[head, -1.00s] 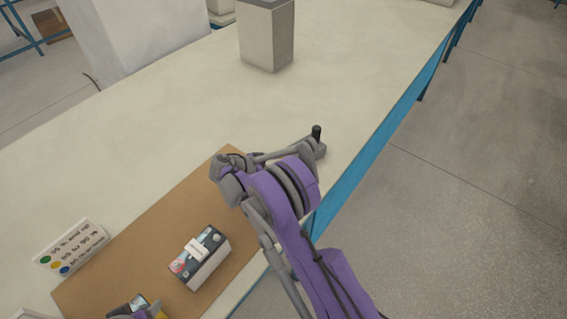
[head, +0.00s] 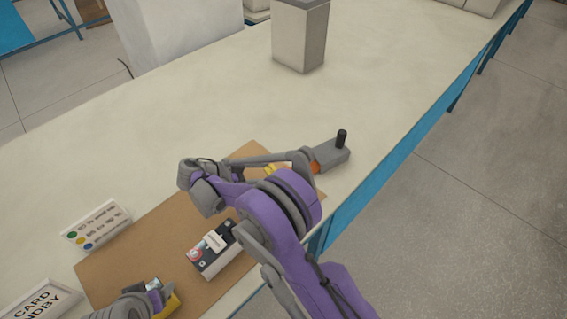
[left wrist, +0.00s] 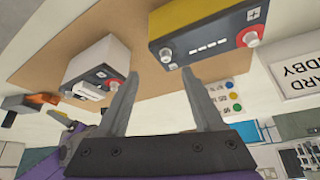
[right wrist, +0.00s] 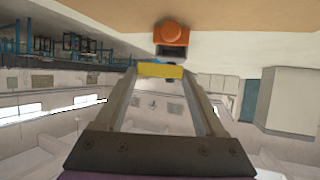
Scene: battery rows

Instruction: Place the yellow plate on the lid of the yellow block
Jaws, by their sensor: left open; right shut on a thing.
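My right gripper (right wrist: 160,74) is shut on the yellow plate (right wrist: 160,70), which spans its fingertips in the right wrist view. In the head view a bit of the yellow plate (head: 271,170) shows beside my purple arm, which hides part of the gripper. The yellow block (left wrist: 200,18), a battery with a dark grey lid, stands on the brown mat; in the head view the yellow block (head: 171,305) is partly behind my left arm. My left gripper (left wrist: 160,78) is open and empty, its fingertips pointing towards the yellow block. Contact cannot be told.
A white battery (head: 217,252) with a dark lid stands on the brown mat (head: 130,255). An orange and grey device (head: 333,157) with a black knob is by the table's right edge. A sign (head: 97,226) and a grey box (head: 299,42) stand on the table, with free room between.

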